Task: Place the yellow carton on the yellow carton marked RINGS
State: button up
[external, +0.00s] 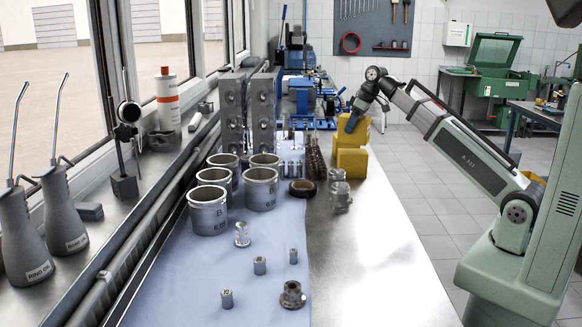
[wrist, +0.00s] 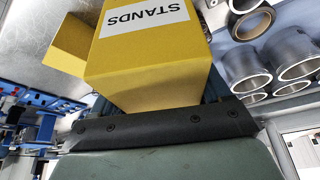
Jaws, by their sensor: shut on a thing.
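My gripper (external: 352,122) is shut on a yellow carton (external: 349,136) over the far right part of the bench. In the wrist view this carton (wrist: 150,75) fills the upper middle and carries a white label reading STANDS. A second yellow carton (external: 352,163) shows directly below the held one in the external view. It also shows in the wrist view (wrist: 72,45), to the left of and partly behind the held carton. No label on it is visible, so I cannot read RINGS. I cannot tell whether the two cartons touch.
Several metal cylinder liners (external: 208,211) stand on the blue mat left of the cartons. Dark springs or bottles (external: 315,160) and metal parts (external: 340,196) are close to the cartons. A tall engine block (external: 232,112) stands at the back left. The bench's front right (external: 375,260) is clear.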

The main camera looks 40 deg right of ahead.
aim_at(365, 117)
jog(key=shift+f, duration=1.8)
jog(key=shift+f, duration=0.15)
jog(key=o, duration=1.2)
jog(key=v, duration=1.2)
